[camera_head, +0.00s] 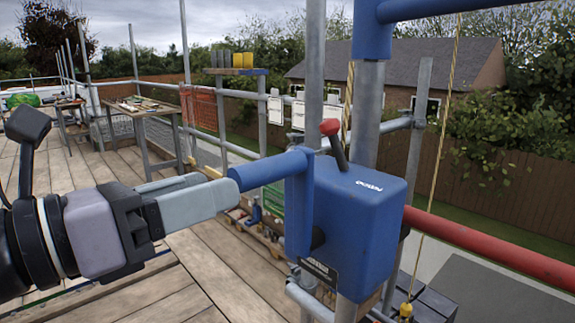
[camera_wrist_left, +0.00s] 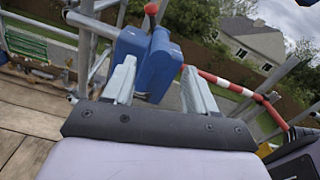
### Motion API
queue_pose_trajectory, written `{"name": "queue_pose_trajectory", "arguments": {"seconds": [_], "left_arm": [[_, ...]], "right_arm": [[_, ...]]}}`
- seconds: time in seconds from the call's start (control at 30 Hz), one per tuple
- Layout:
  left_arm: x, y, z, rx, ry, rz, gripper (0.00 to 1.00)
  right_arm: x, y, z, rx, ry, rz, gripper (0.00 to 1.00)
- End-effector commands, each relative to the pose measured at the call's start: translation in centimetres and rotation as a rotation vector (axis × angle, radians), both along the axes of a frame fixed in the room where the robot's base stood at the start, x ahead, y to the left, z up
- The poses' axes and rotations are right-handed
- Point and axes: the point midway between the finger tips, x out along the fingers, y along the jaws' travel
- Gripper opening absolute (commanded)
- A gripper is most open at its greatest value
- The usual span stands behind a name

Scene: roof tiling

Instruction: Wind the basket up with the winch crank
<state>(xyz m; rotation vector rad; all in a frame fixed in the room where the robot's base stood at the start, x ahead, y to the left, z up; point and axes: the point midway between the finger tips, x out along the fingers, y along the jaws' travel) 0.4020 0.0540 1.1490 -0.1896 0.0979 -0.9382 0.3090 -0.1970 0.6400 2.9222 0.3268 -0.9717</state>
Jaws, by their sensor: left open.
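The blue winch (camera_head: 360,225) is clamped on a scaffold pole; it also shows in the wrist view (camera_wrist_left: 160,68). Its crank arm (camera_head: 299,215) stands upright on the near side, with a blue round grip (camera_head: 268,170) pointing left. A lever with a red knob (camera_head: 331,127) rises from the winch top. My left gripper (camera_head: 232,190) is open, its grey fingertips at the free end of the grip; contact cannot be told. A yellow rope (camera_head: 440,150) hangs to a yellow fitting (camera_head: 405,311) above dark, block-like items (camera_head: 435,302), perhaps the basket's load. My right gripper is not in view.
A red rail (camera_head: 490,250) runs right from the winch. Upright scaffold poles (camera_head: 314,70) stand close around it. The plank deck (camera_head: 190,265) below my left gripper is mostly clear. A workbench (camera_head: 145,106) stands farther back left.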

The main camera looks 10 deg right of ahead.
Motion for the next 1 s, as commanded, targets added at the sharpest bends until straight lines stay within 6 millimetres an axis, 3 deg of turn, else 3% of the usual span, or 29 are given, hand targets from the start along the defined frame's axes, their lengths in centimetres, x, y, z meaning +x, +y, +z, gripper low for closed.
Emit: {"name": "queue_pose_trajectory", "arguments": {"seconds": [0.27, 0.7, 1.0], "left_arm": [[0.2, -0.4, 0.1, 0.005, -0.008, -0.002, 0.57], [2.9, -4.3, 0.1, 0.002, -0.005, -0.004, 0.57], [4.0, -5.7, 0.0, 0.006, -0.007, -0.003, 0.57]], "right_arm": [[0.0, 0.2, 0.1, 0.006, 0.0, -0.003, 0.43], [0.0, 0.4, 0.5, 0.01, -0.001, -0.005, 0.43], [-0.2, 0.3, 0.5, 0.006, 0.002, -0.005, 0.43]]}}
